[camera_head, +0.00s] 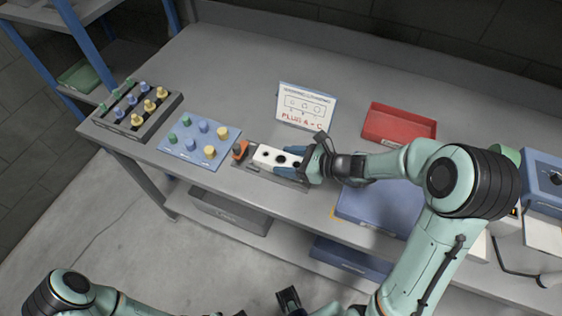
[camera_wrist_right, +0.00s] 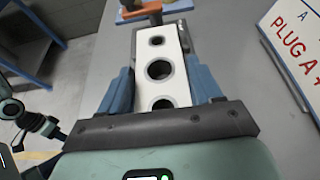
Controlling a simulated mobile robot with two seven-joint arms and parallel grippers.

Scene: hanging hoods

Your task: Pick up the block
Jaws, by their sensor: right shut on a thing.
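The block (camera_head: 268,156) is white with several round dark holes along its top. It sits at the grey fixture with an orange clamp (camera_head: 239,149) near the front edge of the table. My right gripper (camera_head: 297,160) is shut on the block from its right end. In the right wrist view the block (camera_wrist_right: 159,52) lies between the two blue fingers, one along each side, and the orange clamp (camera_wrist_right: 139,14) is just beyond its far end. I cannot tell whether the block touches the fixture. My left gripper (camera_head: 289,299) is at the bottom edge, low and away from the table; its fingers are unclear.
A blue mat (camera_head: 190,155) with colored pegs and a dark peg rack (camera_head: 173,102) are to the left. A sign reading PLUG A + C (camera_head: 305,103) stands behind the block. The table's back middle is clear.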

